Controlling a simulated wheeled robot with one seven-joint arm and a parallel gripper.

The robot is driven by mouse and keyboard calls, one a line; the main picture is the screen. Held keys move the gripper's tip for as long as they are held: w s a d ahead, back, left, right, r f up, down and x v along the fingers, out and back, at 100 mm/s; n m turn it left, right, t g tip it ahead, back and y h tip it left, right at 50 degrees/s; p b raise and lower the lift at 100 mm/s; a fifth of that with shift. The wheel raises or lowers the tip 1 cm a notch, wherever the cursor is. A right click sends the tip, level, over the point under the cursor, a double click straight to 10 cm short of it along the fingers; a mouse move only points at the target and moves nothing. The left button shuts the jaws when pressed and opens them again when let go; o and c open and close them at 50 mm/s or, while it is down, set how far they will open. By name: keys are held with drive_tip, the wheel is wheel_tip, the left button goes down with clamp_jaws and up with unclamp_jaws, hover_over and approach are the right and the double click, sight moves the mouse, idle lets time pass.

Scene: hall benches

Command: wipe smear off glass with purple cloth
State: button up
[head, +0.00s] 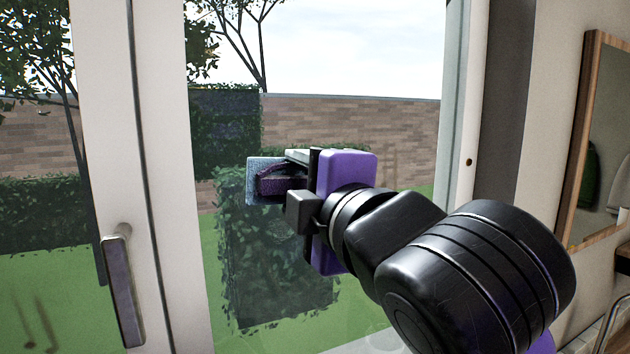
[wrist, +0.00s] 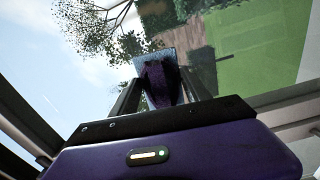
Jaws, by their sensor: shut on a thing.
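The purple cloth (head: 278,181) is bunched between the fingers of my gripper (head: 290,178), in front of the glass pane (head: 350,115). The cloth (wrist: 157,83) also shows between the two dark fingers in the wrist view. A mottled pale blue, squarish patch (head: 256,190) lies right behind the cloth; I cannot tell whether it is on the glass or part of what I hold. Faint brownish streaks show right of my gripper (head: 391,160) and low on the left pane (head: 42,328). Whether the cloth touches the glass is not clear.
A white frame post with a grey handle (head: 122,290) stands left of the pane. A white jamb (head: 462,120) bounds it on the right. A wood-framed mirror (head: 590,140) hangs on the right wall. Hedges and a brick wall lie beyond the glass.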

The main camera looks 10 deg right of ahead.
sight(284, 225)
drive_tip(key=shift+s+a, duration=0.2)
drive_tip(key=shift+a, duration=0.3)
drive_tip(key=shift+w+d+f+b, duration=0.4)
drive_tip(key=shift+w+d, duration=0.6)
drive_tip(key=shift+d, duration=2.05)
drive_tip(key=shift+w+d+f+b, duration=0.4)
drive_tip(key=shift+w+d, duration=0.6)
drive_tip(key=shift+d, duration=2.1)
drive_tip(key=shift+w+d+f+b, duration=0.4)
drive_tip(key=shift+w+d, duration=0.6)
drive_tip(key=shift+d, duration=2.05)
drive_tip(key=shift+s+a+f+b, duration=0.3)
drive_tip(key=shift+s+a+f, duration=0.55)
drive_tip(key=shift+a, duration=2.2)
drive_tip(key=shift+s+a+f+b, duration=0.4)
drive_tip(key=shift+s+a, duration=0.7)
drive_tip(key=shift+a, duration=1.95)
drive_tip(key=shift+s+a+f+b, duration=0.25)
drive_tip(key=shift+s+a+f, duration=0.6)
drive_tip(key=shift+a, duration=2.2)
drive_tip(key=shift+s+d+r, duration=0.1)
drive_tip(key=shift+r, duration=0.05)
